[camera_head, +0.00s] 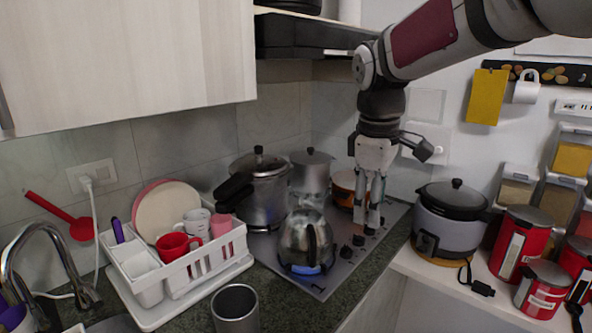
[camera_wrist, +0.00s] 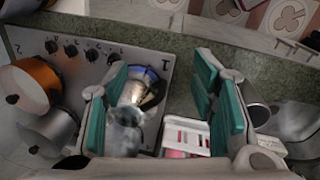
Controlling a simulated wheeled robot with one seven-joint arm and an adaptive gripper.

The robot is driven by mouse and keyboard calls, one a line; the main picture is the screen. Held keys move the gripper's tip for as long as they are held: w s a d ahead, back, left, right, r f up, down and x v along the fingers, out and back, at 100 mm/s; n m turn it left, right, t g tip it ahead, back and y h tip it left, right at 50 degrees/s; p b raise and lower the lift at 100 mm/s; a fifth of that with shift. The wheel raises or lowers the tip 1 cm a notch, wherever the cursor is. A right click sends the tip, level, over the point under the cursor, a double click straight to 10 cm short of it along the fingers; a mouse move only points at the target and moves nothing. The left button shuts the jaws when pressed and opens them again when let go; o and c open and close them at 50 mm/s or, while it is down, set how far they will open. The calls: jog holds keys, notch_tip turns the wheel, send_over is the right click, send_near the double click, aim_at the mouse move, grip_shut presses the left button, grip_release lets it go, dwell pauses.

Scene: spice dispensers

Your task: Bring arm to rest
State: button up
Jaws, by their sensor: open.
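My gripper (camera_head: 366,224) points down over the right side of the stove in the head view. Its two fingers are apart with nothing between them. In the wrist view the open gripper (camera_wrist: 160,68) shows green-lined fingers on both sides, with the hob and counter below. My arm reaches in from the upper right of the head view. A metal kettle (camera_head: 303,242) stands on the hob left of my gripper, with a blue glow at its base. It also shows between the fingers in the wrist view (camera_wrist: 136,92), partly hidden.
Pots (camera_head: 268,196) and an orange pan (camera_head: 345,182) stand close by on the hob (camera_head: 345,262). A cooker (camera_head: 447,225), red canisters (camera_head: 520,232) and spice dispensers (camera_head: 517,188) are at right. A range hood (camera_head: 305,36) hangs above. A white dish rack (camera_head: 192,277) sits at left.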

jog(key=s+d+f+m+t, duration=0.1)
jog(key=s+f+m+t, duration=0.2)
jog(key=s+m, duration=0.7)
jog(key=s, duration=1.3)
jog(key=shift+s+d+m+y, duration=0.2)
jog(key=shift+s+m+y, duration=0.2)
